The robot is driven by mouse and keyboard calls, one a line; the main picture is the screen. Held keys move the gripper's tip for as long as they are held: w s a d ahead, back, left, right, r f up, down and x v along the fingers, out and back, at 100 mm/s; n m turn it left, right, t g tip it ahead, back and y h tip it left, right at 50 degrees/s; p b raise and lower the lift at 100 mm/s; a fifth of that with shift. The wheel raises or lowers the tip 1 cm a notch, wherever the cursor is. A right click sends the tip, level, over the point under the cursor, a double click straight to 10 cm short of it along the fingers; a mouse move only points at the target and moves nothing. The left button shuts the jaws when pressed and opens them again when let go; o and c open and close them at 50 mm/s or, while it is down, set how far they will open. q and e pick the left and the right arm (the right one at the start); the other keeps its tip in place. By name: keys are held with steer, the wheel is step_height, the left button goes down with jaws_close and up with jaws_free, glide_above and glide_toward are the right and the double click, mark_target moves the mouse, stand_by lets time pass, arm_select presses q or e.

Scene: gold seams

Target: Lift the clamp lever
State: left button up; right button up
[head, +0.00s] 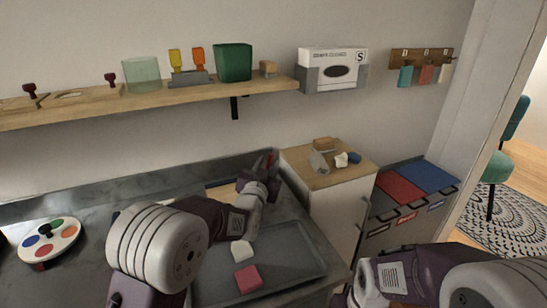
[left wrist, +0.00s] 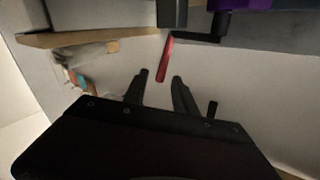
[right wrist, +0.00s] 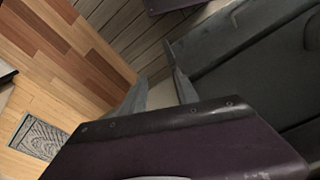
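The clamp lever is a slim red bar (head: 269,159) at the back right corner of the grey counter. In the left wrist view the red lever (left wrist: 166,58) hangs from a dark clamp part (left wrist: 198,36). My left gripper (left wrist: 158,80) is open, with the lever's free end in front of the gap between its fingertips. I cannot tell whether they touch it. In the head view my left wrist covers the clamp's lower part.
A grey tray (head: 300,276) holds a white block (head: 242,251) and a pink block (head: 248,278). A paint palette (head: 50,241) lies at left. A wooden-topped cabinet (head: 328,178) stands right of the clamp. A shelf (head: 200,93) runs above.

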mark_target(271, 156)
arm_select(q)
steer(key=shift+w+r, duration=0.1)
steer(key=shift+w, duration=0.45)
steer(key=x, duration=0.6)
steer(key=shift+w+d, duration=0.1)
jaws_close()
stand_by(0.9)
